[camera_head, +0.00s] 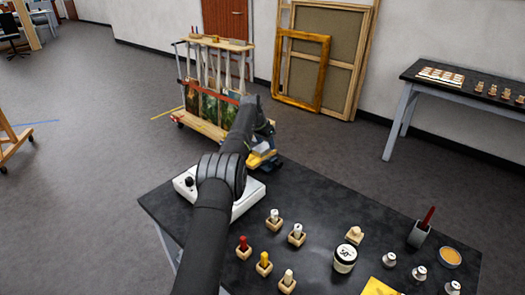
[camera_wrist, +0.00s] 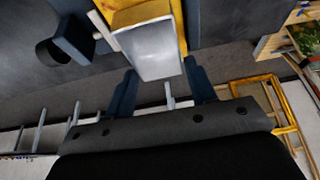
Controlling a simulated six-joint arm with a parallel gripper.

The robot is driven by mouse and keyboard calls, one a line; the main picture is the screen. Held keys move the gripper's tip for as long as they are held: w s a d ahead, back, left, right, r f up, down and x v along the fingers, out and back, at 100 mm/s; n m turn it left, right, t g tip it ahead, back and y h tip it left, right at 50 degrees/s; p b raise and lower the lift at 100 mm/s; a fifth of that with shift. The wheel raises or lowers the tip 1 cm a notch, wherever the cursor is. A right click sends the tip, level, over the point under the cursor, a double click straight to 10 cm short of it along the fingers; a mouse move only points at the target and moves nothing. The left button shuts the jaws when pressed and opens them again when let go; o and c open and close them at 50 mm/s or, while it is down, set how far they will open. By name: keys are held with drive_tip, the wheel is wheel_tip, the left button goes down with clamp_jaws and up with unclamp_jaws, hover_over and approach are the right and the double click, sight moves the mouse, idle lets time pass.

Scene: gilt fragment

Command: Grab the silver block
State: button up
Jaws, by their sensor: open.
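The silver block (camera_wrist: 152,50) shows in the wrist view as a pale grey, flat-faced piece against a yellow object (camera_wrist: 150,13). My gripper (camera_wrist: 161,70) is open, with its two dark blue fingers apart. The block lies just ahead of the fingertips, roughly in line with the gap between them. I cannot tell whether a finger touches it. In the head view the silver block (camera_head: 263,147) shows small on top of the yellow object, near the far edge of the black table, partly hidden by my arm.
A dark blue piece (camera_wrist: 70,40) stands left of the block in the wrist view. A white device (camera_head: 187,184) with a black knob is left of my arm. Several bottles in wooden holders, a white jar (camera_head: 344,259) and a dark cup (camera_head: 418,235) stand on the table's right half.

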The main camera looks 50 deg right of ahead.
drive_tip(key=shift+d+f, duration=0.15)
drive_tip(key=shift+f, duration=0.3)
drive_tip(key=shift+r, duration=0.1)
drive_tip(key=c, duration=0.9)
